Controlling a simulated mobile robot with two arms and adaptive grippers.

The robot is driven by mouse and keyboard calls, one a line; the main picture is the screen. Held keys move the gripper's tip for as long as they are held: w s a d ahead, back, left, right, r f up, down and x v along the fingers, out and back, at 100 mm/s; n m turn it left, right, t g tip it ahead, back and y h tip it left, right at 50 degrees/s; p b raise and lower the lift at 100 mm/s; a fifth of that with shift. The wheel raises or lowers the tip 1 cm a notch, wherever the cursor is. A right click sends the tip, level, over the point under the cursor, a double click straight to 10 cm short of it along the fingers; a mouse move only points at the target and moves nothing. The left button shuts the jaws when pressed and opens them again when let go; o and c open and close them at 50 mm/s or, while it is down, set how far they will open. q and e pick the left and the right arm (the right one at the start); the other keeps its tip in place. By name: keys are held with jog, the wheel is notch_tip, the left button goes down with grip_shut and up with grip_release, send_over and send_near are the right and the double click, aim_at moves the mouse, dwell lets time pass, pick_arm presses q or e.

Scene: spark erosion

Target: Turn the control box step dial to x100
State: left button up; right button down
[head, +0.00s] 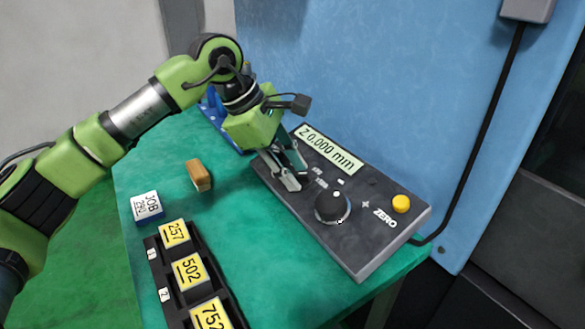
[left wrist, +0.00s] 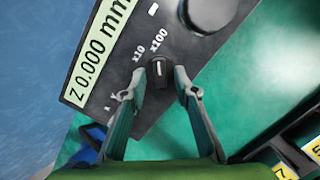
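The grey control box (head: 375,230) lies on the green table, with a "Z 0.000 mm" display (head: 328,149). In the left wrist view the step dial (left wrist: 159,76) is a small black knob with a white line. The line runs up the picture towards the x100 label (left wrist: 158,40); the x10 label (left wrist: 138,52) is to its left. My left gripper (head: 288,180) is over the box's near left end and hides the dial in the head view. Its fingers (left wrist: 156,88) are open on either side of the dial, with gaps visible. My right gripper is not in view.
A large black handwheel (head: 332,206) and a yellow button (head: 401,203) are on the box, right of my gripper. A black rack (head: 154,242) with yellow number blocks, a JOB block (head: 147,207) and a brown block (head: 199,175) are on the table. A blue panel (head: 400,100) rises behind.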

pick_arm(q)
jog(key=v, duration=1.2)
